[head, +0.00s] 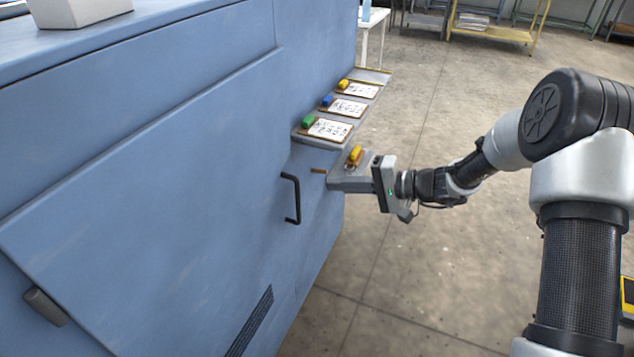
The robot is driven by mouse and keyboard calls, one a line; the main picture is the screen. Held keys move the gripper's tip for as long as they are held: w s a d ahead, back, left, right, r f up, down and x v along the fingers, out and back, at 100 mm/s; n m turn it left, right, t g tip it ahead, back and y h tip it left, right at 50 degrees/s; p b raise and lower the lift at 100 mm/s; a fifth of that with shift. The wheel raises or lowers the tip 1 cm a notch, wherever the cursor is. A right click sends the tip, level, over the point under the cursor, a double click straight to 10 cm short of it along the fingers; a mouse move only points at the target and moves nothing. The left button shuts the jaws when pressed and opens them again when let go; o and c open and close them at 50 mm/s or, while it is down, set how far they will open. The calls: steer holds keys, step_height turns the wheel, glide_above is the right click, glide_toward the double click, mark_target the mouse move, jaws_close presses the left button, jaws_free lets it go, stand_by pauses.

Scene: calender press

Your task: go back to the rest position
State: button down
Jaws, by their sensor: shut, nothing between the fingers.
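My gripper (318,171) reaches leftward from my arm, in front of the blue press (150,150). It is shut, and I see nothing held in it. Its narrow orange-brown end is near the press face, above and to the right of a black handle (291,198). I cannot tell whether it touches the face. A small yellow block (355,154) shows just above the grey body of the gripper; I cannot tell what it rests on.
Beyond my gripper, small shelves on the press carry printed cards with a green block (308,121), a blue block (327,100) and a yellow block (343,84). Open concrete floor (440,270) lies right of the press. A yellow-framed table (495,32) stands far back.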

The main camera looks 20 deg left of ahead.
steer(key=s+d+r+t+h, duration=0.2)
steer(key=s+d+r+h, duration=0.35)
steer(key=s+d, duration=0.4)
steer(key=s+d+r+t+h, duration=0.1)
steer(key=s+d+r+h, duration=0.3)
steer(key=s+d+r, duration=0.45)
steer(key=s+d+r+t+h, duration=0.2)
steer(key=s+d+r+h, duration=0.25)
steer(key=s+d, duration=0.65)
step_height(320, 180, up, 22)
steer(key=w+d+p, duration=0.2)
steer(key=p, duration=2)
steer(key=shift+d+n, duration=0.15)
steer(key=shift+n, duration=0.15)
steer(key=shift+w, duration=0.1)
